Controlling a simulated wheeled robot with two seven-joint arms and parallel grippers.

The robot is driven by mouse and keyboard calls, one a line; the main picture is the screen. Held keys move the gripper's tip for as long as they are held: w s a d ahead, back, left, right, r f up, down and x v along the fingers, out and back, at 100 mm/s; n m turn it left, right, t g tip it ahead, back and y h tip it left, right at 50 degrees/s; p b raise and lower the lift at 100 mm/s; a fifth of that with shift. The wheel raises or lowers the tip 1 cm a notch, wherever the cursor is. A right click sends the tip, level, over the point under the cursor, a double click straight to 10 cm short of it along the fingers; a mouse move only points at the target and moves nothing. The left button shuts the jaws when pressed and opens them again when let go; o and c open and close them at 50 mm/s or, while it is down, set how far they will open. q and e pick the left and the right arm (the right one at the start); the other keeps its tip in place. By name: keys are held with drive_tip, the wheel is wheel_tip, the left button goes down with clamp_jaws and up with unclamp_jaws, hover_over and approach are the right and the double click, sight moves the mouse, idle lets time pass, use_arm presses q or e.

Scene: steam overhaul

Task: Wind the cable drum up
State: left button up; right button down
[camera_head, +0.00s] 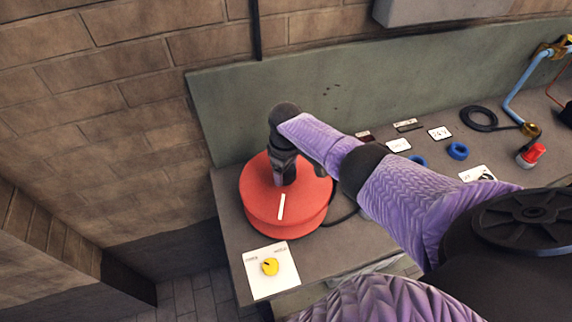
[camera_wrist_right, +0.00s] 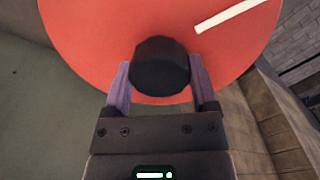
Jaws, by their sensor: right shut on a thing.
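The cable drum (camera_head: 262,213) is a red round drum at the left end of the workbench, with a white stripe on its top face. It fills much of the right wrist view (camera_wrist_right: 90,40), where the stripe shows at the top right. A black round knob (camera_wrist_right: 161,66) stands up from the drum's face. My right gripper (camera_wrist_right: 160,80) has its two purple fingers on either side of the knob, shut on it. In the head view my right gripper (camera_head: 283,178) points down over the drum and hides the knob. My left gripper is not in view.
A white card with a yellow knob (camera_head: 270,267) lies in front of the drum. A black cable runs from the drum's right side. Blue rings (camera_head: 457,151), labels, a red-capped part (camera_head: 531,155) and pipes sit farther right on the bench (camera_head: 345,255). A green back panel (camera_head: 230,110) stands behind.

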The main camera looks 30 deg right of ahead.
drive_tip(key=m+p, duration=0.1)
drive_tip(key=m, duration=0.2)
drive_tip(key=shift+r+m, duration=0.1)
drive_tip(key=shift+m, duration=0.2)
drive_tip(key=m, duration=0.3)
drive_tip(key=shift+m+p, duration=0.3)
drive_tip(key=shift+p, duration=0.1)
drive_tip(key=m, duration=0.3)
drive_tip(key=shift+m, duration=0.4)
drive_tip(key=m, duration=0.3)
drive_tip(key=shift+w+m+p, duration=0.1)
drive_tip(key=shift+m+p, duration=0.2)
drive_tip(key=shift+p, duration=0.05)
drive_tip(key=m, duration=0.3)
drive_tip(key=shift+m, duration=0.3)
drive_tip(key=m, duration=0.4)
drive_tip(key=shift+m, duration=0.3)
drive_tip(key=m, duration=0.3)
drive_tip(key=shift+m, duration=2.1)
